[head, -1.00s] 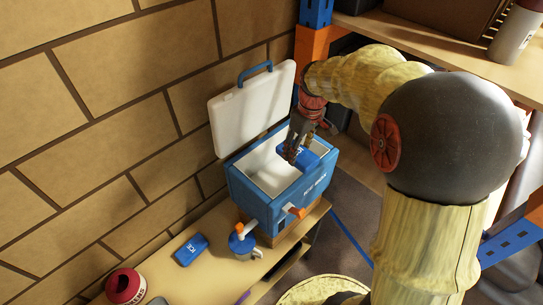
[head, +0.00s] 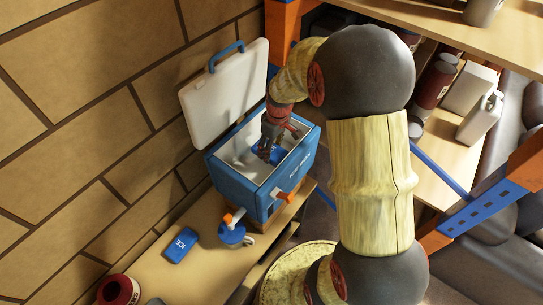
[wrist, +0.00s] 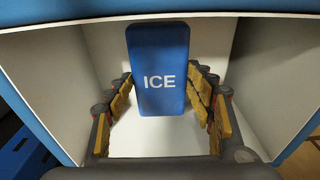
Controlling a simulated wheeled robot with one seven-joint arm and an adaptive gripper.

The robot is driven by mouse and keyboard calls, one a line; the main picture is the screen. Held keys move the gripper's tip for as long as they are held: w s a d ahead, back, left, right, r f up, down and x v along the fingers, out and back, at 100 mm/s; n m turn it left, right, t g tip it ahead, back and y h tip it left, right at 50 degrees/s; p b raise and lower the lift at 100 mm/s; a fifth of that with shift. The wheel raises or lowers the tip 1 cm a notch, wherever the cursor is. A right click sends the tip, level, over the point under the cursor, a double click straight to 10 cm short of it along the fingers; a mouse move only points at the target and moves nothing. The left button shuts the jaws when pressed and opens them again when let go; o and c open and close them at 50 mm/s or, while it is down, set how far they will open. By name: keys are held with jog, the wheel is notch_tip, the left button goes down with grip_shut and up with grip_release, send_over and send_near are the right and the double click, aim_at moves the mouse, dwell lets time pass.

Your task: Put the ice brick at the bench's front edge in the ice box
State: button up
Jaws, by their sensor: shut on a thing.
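The blue ice box (head: 243,184) stands on the bench with its white lid (head: 226,92) open, leaning back by the brick wall. My gripper (head: 268,152) reaches down into the box opening. It is shut on a blue ice brick (head: 262,157), which is inside the box's walls. In the wrist view, the ice brick (wrist: 158,70), marked ICE, sits between the fingers (wrist: 160,100), with the white inner walls (wrist: 262,75) around it. The white floor shows below; I cannot tell whether the brick touches it. A second blue ice brick (head: 181,244) lies flat on the bench (head: 205,268).
A blue jug-like item with an orange top (head: 233,230) stands on the bench before the box. A dark red round container (head: 118,290) is at the bench's near left. Shelves with bottles and canisters (head: 480,117) are at the right.

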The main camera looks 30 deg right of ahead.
aim_at(272, 156)
jog(key=shift+f, duration=2.3)
jog(key=shift+f, duration=0.1)
jog(key=o, duration=1.6)
